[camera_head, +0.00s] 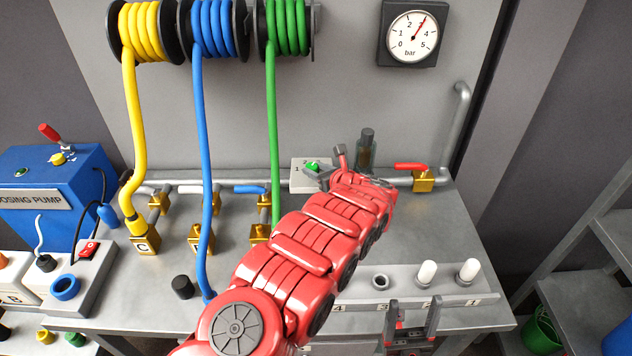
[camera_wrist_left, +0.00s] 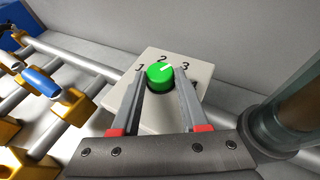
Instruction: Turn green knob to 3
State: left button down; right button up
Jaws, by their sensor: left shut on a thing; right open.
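The green knob (camera_head: 313,168) sits on a small light box (camera_head: 298,182) on the pipe at the back of the bench. In the left wrist view the green knob (camera_wrist_left: 160,73) has the marks 1, 2 and 3 around it. Its white line points up and right, between 2 and 3. My left gripper (camera_wrist_left: 162,84) is shut on the knob, one finger on each side. In the head view my left gripper (camera_head: 322,176) is partly hidden by its own red arm. My right gripper (camera_head: 412,312) is open and empty at the bench's front edge.
A dark glass cylinder (camera_head: 366,150) stands close to the right of the box. A red-handled valve (camera_head: 411,167) is further right. Yellow, blue and green hoses (camera_head: 273,120) hang at the left. A gauge (camera_head: 411,33) is on the wall, its needle near 3.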

pick_arm(q)
jog(key=shift+b, duration=0.3)
jog(key=shift+c, duration=2.1)
grip_release()
